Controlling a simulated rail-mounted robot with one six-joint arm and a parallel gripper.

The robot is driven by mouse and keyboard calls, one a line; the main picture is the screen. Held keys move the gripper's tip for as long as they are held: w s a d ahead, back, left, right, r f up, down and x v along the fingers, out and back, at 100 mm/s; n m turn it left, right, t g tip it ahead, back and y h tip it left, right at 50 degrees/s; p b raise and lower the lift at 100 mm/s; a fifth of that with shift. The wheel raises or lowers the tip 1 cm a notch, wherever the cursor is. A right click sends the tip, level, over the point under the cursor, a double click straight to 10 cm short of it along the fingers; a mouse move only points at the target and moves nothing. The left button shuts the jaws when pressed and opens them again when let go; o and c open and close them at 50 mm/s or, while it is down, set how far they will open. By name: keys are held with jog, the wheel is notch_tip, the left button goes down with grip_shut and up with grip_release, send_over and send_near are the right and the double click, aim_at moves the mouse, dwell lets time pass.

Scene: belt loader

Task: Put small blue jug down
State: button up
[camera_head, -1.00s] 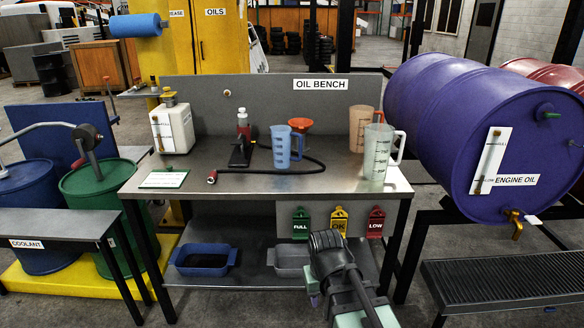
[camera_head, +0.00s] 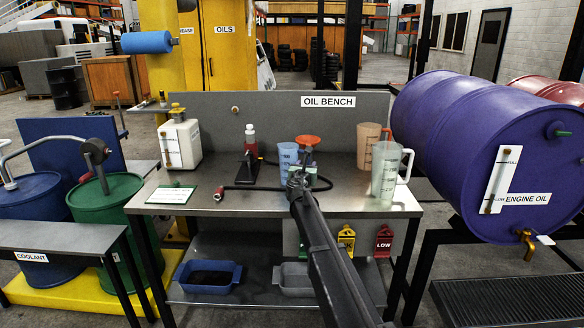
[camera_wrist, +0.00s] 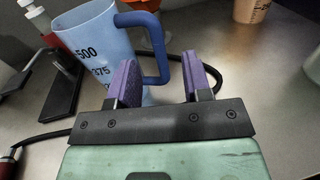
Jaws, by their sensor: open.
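The small blue jug (camera_head: 286,152) stands upright on the steel bench top (camera_head: 240,200), partly hidden behind my gripper (camera_head: 300,180) in the head view. In the wrist view the jug (camera_wrist: 95,45) is at the upper left, with its darker blue handle (camera_wrist: 158,45) turned to the right. My gripper (camera_wrist: 165,85) is open, its two purple jaws apart with the lower end of the handle showing between them. I cannot tell whether either jaw touches the handle.
A clear jug (camera_head: 391,175) and a tan jug (camera_head: 368,145) stand to the right. An orange funnel (camera_head: 307,141) is just behind. A black pump stand (camera_head: 247,168) and black hose (camera_head: 250,187) lie left.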

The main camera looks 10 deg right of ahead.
jog(key=x, duration=0.6)
jog(key=shift+w+a+f, duration=0.1)
jog(key=shift+w, duration=0.25)
jog(key=shift+s, duration=0.1)
jog(key=shift+c, duration=0.4)
grip_shut()
